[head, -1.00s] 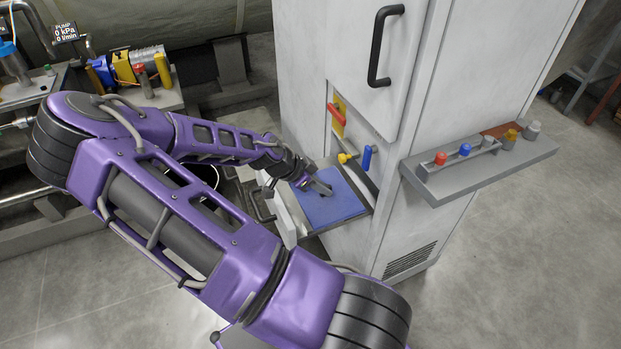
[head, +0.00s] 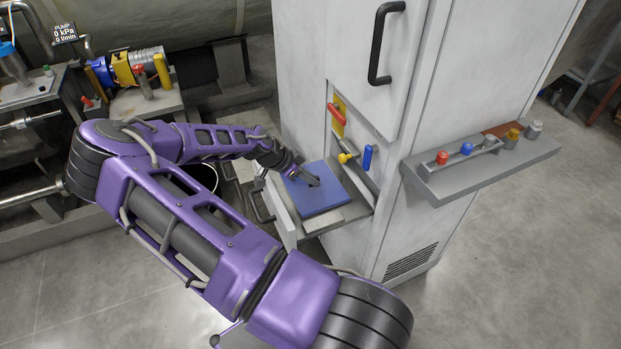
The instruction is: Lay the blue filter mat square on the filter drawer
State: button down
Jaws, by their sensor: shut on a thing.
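The blue filter mat (head: 322,200) is a flat square over the open filter drawer (head: 345,217), which sticks out of the white cabinet's lower front. The mat sits toward the drawer's left side, and a bare grey strip of the drawer shows along the mat's right and near edges. My gripper (head: 312,181) reaches in from the left and is shut on the mat near its middle. The fingers are small here and partly hide the grip. I cannot tell whether the mat touches the drawer or hangs just above it.
The white cabinet (head: 352,90) rises behind the drawer, with a red handle (head: 337,112), yellow knob (head: 346,157) and blue handle (head: 368,157) close by. A grey shelf (head: 480,172) with coloured knobs juts out at right. A dark drawer handle (head: 262,205) is at left.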

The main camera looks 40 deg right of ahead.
jog(key=shift+f, duration=0.2)
jog(key=c, duration=0.9)
grip_release()
jog(key=shift+r, duration=0.1)
jog(key=shift+o, duration=0.2)
jog(key=p+v, duration=0.1)
jog(key=v, duration=1.1)
jog(key=shift+p, duration=0.4)
jog(key=shift+r, duration=0.1)
